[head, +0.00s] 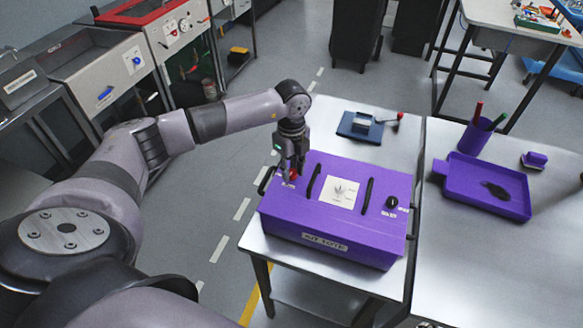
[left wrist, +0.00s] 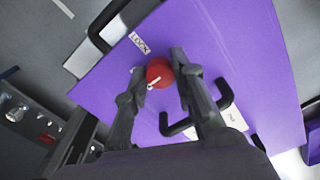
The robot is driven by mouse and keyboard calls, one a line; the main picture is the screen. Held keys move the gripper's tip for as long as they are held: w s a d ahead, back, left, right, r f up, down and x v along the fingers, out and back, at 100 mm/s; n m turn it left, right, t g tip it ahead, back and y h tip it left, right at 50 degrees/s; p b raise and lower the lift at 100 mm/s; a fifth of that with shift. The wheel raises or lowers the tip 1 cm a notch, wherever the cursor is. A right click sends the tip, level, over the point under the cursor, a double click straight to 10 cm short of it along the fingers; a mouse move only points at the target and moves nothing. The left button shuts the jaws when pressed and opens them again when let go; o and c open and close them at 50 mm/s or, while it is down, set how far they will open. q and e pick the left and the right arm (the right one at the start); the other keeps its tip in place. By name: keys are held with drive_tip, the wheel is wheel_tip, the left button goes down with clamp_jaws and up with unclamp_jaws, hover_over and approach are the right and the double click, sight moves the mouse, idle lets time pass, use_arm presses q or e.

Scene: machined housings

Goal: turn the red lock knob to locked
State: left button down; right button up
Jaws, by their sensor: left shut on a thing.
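A purple box (head: 335,245) stands on the metal table. The red lock knob (left wrist: 158,72) sits on its top near the left end, beside a white label reading LOCK (left wrist: 139,43). A pale line on the knob points to the lower left in the left wrist view. My left gripper (head: 288,172) comes down from above and is shut on the knob, one finger on each side. In the head view the gripper hides most of the knob, and only some red (head: 293,174) shows. My right gripper is not in view.
The box top also has two black handles (head: 314,182), a white dial plate (head: 339,192) and a black knob (head: 391,203) at the right. A dark blue pad (head: 361,127) lies behind the box. A purple tray (head: 485,185) and pen cup (head: 476,137) stand on the right table.

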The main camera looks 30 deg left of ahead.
use_arm(q)
drive_tip(key=m+b, duration=0.2)
drive_tip(key=m, duration=0.1)
drive_tip(key=shift+f+b, duration=0.15)
drive_tip(key=shift+b, duration=0.25)
drive_tip(key=m+b, duration=0.4)
drive_tip(key=m, duration=0.1)
drive_tip(key=shift+m, duration=0.3)
drive_tip(key=m+b, duration=0.3)
drive_tip(key=m, duration=0.1)
drive_tip(key=shift+m, duration=0.3)
drive_tip(key=m+b, duration=0.2)
drive_tip(key=m, duration=0.2)
drive_tip(key=shift+m, duration=0.3)
drive_tip(key=shift+r, duration=0.2)
drive_tip(key=c, duration=1.3)
unclamp_jaws()
drive_tip(key=shift+c, duration=0.2)
